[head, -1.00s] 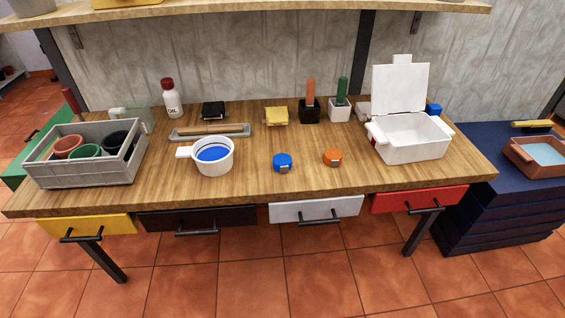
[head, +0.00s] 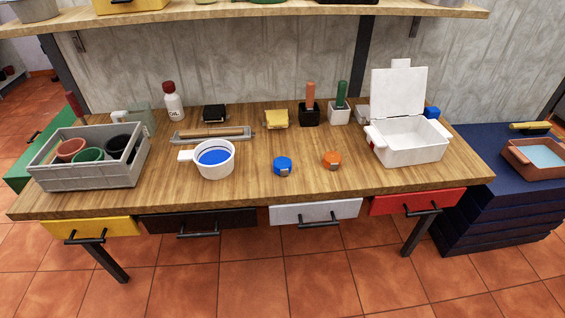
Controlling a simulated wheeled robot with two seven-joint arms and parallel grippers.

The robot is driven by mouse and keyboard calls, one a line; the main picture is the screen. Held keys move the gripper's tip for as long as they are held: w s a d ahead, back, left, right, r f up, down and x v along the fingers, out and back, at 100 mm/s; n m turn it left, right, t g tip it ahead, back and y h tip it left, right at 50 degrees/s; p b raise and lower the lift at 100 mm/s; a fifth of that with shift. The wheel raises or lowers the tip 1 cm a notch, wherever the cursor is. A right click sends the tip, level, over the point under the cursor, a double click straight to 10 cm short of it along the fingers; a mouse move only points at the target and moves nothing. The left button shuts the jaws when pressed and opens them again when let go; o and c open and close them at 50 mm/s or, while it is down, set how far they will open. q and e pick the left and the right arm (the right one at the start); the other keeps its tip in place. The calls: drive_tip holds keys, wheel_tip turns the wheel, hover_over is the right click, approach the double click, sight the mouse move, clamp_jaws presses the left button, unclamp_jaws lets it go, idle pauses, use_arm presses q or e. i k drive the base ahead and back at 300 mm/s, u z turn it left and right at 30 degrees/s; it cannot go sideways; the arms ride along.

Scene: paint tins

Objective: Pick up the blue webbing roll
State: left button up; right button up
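The blue webbing roll (head: 282,166) lies on the wooden workbench (head: 240,192), a little right of the middle and near the front edge. It is a small round blue coil with a grey buckle-like piece at its front. An orange roll (head: 331,160) of like shape lies to its right, apart from it. Neither of my grippers shows in the head view.
A white pot (head: 214,160) with blue contents stands left of the blue roll, its handle pointing left. An open white box (head: 408,146) stands at the right. A grey crate (head: 90,175) with several pots is at the left. The wood around the two rolls is clear.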

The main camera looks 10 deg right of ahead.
sight(281, 164)
drive_tip(key=k, duration=0.5)
drive_tip(key=z, duration=1)
drive_tip(key=i, duration=1)
drive_tip(key=u, duration=0.75)
